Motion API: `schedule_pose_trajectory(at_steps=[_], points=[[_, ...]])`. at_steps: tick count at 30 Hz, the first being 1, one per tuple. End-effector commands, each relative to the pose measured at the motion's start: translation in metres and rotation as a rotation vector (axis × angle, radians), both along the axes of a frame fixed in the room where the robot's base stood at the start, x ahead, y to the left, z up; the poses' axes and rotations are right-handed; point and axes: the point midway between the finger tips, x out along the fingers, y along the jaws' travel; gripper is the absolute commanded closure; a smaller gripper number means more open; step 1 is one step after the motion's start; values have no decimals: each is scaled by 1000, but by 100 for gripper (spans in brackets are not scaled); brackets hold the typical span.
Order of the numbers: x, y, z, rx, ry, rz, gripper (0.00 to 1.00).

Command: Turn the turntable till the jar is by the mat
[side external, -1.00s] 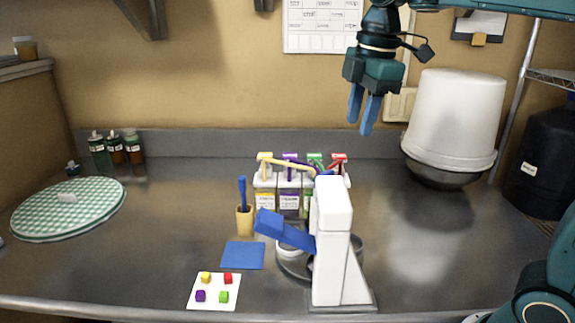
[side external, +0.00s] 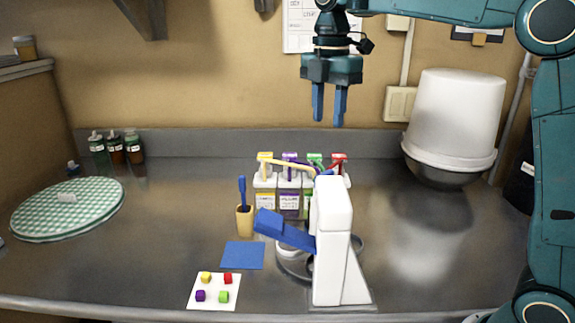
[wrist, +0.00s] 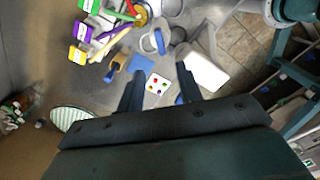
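My gripper (side external: 328,120) is open and empty, high above the back of the counter, its two blue fingers apart and pointing down. The wrist view shows its fingers (wrist: 160,90) spread. A dark round turntable (side external: 357,243) sits on the counter, partly hidden behind a white stand. A low white round thing (side external: 288,251), perhaps the jar, shows at its left side under a blue lever; I cannot tell for certain. The blue square mat (side external: 243,255) lies flat just left of the turntable. It also shows in the wrist view (wrist: 140,60).
The white stand (side external: 333,240) with its blue lever (side external: 283,230) blocks the turntable's front. Several colour-topped bottles (side external: 290,190) stand behind. A wooden cup (side external: 244,221) and a card with coloured cubes (side external: 214,291) are nearby.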

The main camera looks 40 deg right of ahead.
Motion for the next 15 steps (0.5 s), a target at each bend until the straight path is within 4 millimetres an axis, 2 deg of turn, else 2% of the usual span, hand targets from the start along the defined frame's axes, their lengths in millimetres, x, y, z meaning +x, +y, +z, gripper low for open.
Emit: schedule_pose_trajectory(at_steps=[8,15], points=[[-1,0,-27,0,3,0,65],[-1,0,-61,0,3,-1,65]])
